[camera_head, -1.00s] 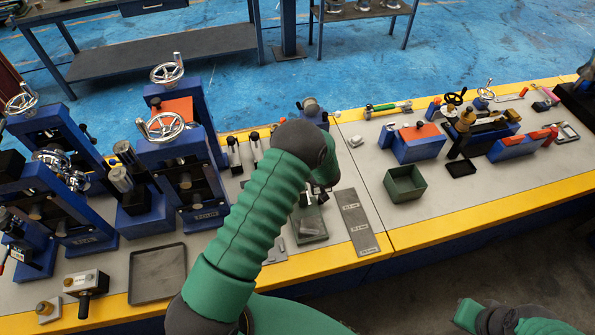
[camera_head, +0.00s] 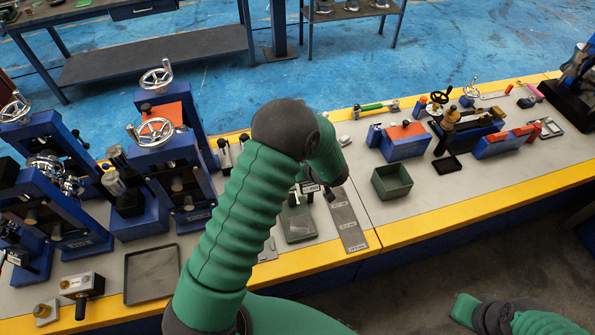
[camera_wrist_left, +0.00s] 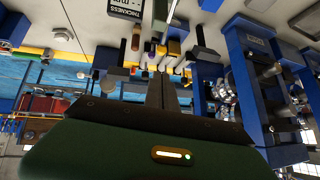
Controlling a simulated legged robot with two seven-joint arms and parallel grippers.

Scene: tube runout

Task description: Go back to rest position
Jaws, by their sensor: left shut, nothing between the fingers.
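My left arm in its green sleeve (camera_head: 228,225) rises from the bottom middle and bends at a dark elbow, with the forearm pointing down over the bench. My left gripper (camera_head: 332,194) is small and partly hidden below the forearm, above the grey marked plate (camera_head: 348,220). In the left wrist view its two dark fingers (camera_wrist_left: 162,88) are together with nothing between them.
Blue presses with handwheels (camera_head: 165,155) stand left of the arm. A dark empty tray (camera_head: 152,274) lies at the front. A green bin (camera_head: 391,182) and a red-jawed blue vise (camera_head: 404,140) stand right. The bench front edge there is clear.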

